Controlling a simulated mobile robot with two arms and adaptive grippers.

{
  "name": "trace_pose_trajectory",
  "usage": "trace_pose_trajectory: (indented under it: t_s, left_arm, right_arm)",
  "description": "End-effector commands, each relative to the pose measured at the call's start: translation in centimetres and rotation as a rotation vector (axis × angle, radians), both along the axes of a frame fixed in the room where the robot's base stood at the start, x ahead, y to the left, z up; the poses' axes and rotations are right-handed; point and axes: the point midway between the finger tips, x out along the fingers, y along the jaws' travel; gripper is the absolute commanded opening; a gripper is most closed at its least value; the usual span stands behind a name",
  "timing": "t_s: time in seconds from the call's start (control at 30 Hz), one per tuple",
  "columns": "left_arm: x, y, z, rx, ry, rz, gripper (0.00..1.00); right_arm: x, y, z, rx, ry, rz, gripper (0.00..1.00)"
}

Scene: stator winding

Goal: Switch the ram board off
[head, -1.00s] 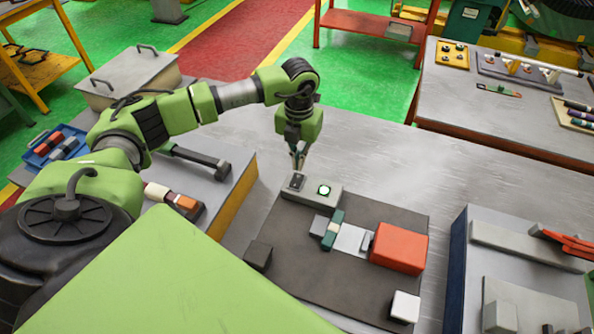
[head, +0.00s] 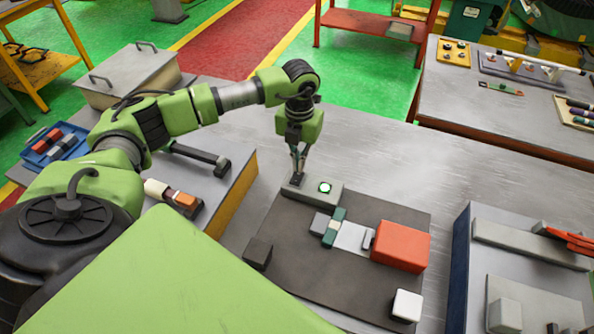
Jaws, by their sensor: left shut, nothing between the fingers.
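The ram board (head: 285,250) is a dark plate on the metal table. It carries a red-orange block (head: 400,245), a pale plate with a green piece, and small grey blocks. At its far edge sits a grey switch box (head: 312,193) with a round lamp (head: 325,187) that looks pale with a green tint. My left gripper (head: 297,176) points down, shut and empty, at the left end of the switch box. Its tips are at the dark switch there and partly hide it; I cannot tell if they touch or which way the switch is set. My right gripper is out of view.
A white cube (head: 406,305) and a dark block (head: 258,253) are at the board's near corners. A grey tray (head: 455,268) with a blue side stands to the right. A lidded metal box (head: 128,73) stands at the left. The table behind the board is clear.

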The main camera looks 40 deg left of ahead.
Motion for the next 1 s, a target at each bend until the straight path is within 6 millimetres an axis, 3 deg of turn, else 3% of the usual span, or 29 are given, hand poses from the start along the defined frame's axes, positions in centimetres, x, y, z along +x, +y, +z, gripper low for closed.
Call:
trace_pose_trajectory:
  t_s: [1.0]
  left_arm:
    - [0.0, 0.0, -0.66, 0.0, 0.0, 0.0, 0.0]
  right_arm:
    - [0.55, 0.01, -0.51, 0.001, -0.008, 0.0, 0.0]
